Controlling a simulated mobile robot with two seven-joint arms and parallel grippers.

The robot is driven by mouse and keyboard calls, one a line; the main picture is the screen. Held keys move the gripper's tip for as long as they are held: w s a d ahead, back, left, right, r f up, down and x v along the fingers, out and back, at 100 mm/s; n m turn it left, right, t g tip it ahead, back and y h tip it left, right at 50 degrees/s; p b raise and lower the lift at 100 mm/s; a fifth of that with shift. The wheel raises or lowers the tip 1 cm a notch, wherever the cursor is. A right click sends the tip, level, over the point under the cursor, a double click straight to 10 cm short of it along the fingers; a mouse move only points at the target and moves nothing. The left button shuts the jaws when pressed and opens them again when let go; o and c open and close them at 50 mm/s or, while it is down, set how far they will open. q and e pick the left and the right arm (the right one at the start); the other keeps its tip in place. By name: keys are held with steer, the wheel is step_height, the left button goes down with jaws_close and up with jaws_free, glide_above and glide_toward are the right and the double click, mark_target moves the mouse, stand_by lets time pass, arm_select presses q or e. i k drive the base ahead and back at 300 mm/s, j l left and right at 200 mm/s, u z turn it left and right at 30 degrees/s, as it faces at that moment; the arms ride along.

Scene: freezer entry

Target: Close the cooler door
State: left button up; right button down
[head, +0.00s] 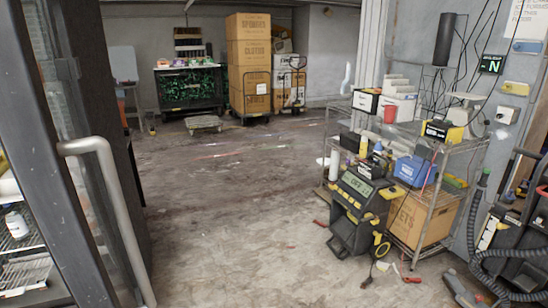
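The cooler door (88,200) stands at the left in the head view, very close to me. It has a dark frame, a glass pane and a long silver bar handle (125,225). To the left of its dark edge, wire shelves (20,243) with a white bottle (16,224) show, so the door appears to stand open. How wide it is open, and its hinge, I cannot tell. Neither of my grippers is in view, and nothing of mine is seen touching the handle.
The concrete floor (215,215) in the middle is clear. A wire shelf cart (432,205) with boxes and tools stands at the right, a yellow-black machine (357,208) before it. Hoses (490,265) lie at the far right. Stacked cartons (249,65) stand at the back.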

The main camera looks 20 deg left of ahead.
mark_target(35, 155)
steer(key=i+u, duration=0.15)
steer(key=u, duration=0.3)
steer(key=i+l+u, duration=0.1)
steer(key=u, duration=0.4)
steer(key=i+l+u, duration=0.1)
steer(key=u, duration=0.35)
steer(key=i+l+u, duration=0.25)
steer(key=u, duration=0.25)
steer(key=i+l+u, duration=0.3)
steer(key=u, duration=0.2)
steer(key=l, duration=0.1)
